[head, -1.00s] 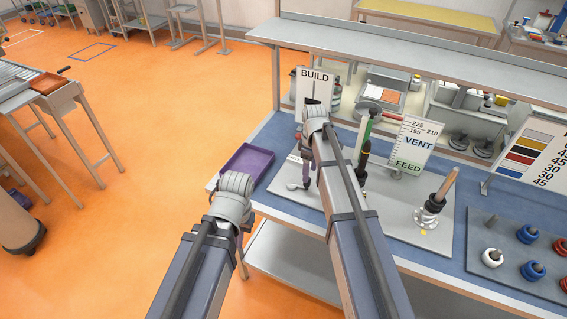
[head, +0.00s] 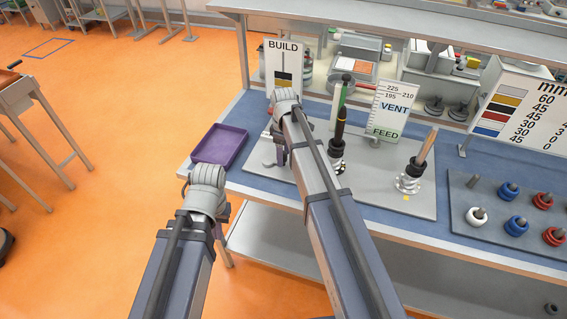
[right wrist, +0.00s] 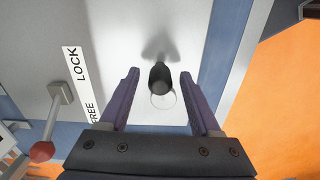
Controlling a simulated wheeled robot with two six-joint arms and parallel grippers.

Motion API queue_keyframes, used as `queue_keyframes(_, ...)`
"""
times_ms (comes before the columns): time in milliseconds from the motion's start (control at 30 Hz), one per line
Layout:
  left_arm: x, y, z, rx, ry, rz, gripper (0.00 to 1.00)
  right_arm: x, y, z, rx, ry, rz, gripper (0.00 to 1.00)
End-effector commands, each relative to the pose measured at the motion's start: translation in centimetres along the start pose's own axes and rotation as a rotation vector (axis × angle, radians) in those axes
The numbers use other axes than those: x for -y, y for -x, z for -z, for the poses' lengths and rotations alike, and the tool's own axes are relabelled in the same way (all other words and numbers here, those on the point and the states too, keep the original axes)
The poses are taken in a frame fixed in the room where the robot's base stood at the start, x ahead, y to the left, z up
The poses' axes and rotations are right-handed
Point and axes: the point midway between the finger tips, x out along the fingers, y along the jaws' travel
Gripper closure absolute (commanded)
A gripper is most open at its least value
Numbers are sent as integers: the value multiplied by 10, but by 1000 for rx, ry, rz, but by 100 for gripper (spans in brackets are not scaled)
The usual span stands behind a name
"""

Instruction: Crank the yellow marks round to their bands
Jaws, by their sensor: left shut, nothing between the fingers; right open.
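A grey plate (head: 372,200) on the blue bench carries a dark-topped spindle (head: 339,140) and a second spindle with a wooden handle (head: 427,146). A small yellow mark (head: 406,197) shows on the plate by the second one. A BUILD card (head: 283,56) bears yellow and black bands. My right gripper (head: 279,150) is open over the plate's left part. In the right wrist view its purple fingers (right wrist: 161,88) stand either side of a dark knob (right wrist: 159,76), with gaps on both sides. My left gripper (head: 203,195) hangs left of the bench front; its fingers are hidden.
A purple tray (head: 220,146) sits at the bench's left end. A LOCK/FREE label (right wrist: 79,80) and red-tipped lever (right wrist: 43,150) lie left of my right gripper. A VENT/FEED board (head: 391,108) stands behind the spindles; a rack of coloured rings (head: 505,205) is at right.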

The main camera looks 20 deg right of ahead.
Motion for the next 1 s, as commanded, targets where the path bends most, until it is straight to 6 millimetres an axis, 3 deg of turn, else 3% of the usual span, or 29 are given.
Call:
queue_keyframes(100, -1, -13, 1, 0, 0, 0, 100, 0, -13, 0, 0, 0, 0, 36)
queue_keyframes(433, -1, -13, 1, 0, 0, 0, 100, 0, -13, 0, 0, 0, 0, 37)
queue_keyframes(1000, -1, -13, 1, 0, 0, 0, 100, 0, -13, 0, 0, 0, 0, 100)
